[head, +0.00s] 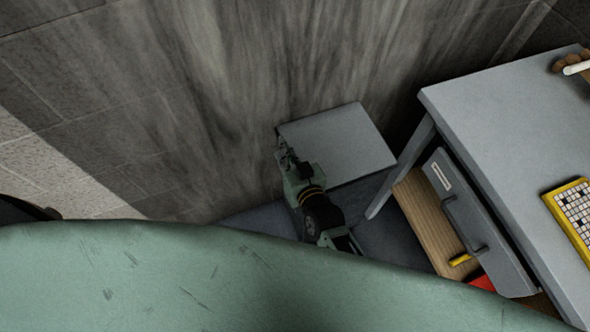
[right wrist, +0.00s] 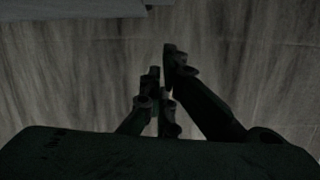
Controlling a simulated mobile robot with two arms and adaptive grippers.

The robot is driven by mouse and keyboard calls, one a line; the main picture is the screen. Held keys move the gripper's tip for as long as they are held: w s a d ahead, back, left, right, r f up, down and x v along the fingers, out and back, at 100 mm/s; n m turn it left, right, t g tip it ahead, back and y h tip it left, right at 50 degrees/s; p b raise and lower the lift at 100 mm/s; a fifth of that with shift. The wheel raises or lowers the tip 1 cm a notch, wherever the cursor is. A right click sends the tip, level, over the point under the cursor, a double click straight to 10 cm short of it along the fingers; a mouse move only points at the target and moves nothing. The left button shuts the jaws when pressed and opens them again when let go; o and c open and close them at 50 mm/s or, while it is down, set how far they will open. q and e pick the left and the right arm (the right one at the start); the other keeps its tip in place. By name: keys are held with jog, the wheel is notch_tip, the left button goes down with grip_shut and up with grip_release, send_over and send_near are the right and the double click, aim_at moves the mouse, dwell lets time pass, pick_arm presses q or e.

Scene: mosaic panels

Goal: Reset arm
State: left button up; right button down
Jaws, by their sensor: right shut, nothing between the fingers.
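My right gripper (head: 287,155) shows in the middle of the head view, green and black, at the left edge of a small grey table or box top (head: 345,143). I cannot tell whether it touches that surface. In the right wrist view the dark fingers of my right gripper (right wrist: 168,85) are close together, with nothing seen between them. Behind them is a dark, streaked surface. My left gripper is not in view.
A grey desk (head: 490,110) stands on the right, with a yellow-framed mosaic panel (head: 574,215) on it. Below it a grey drawer front (head: 472,225) with a handle stands beside an open wooden compartment (head: 422,215) holding yellow and red items. A streaked wall (head: 200,90) lies behind.

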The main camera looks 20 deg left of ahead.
jog(key=v, duration=0.8)
jog(key=shift+s+d+f, duration=0.2)
jog(key=shift+s+d, duration=0.05)
jog(key=shift+s, duration=0.15)
jog(key=shift+d, duration=0.1)
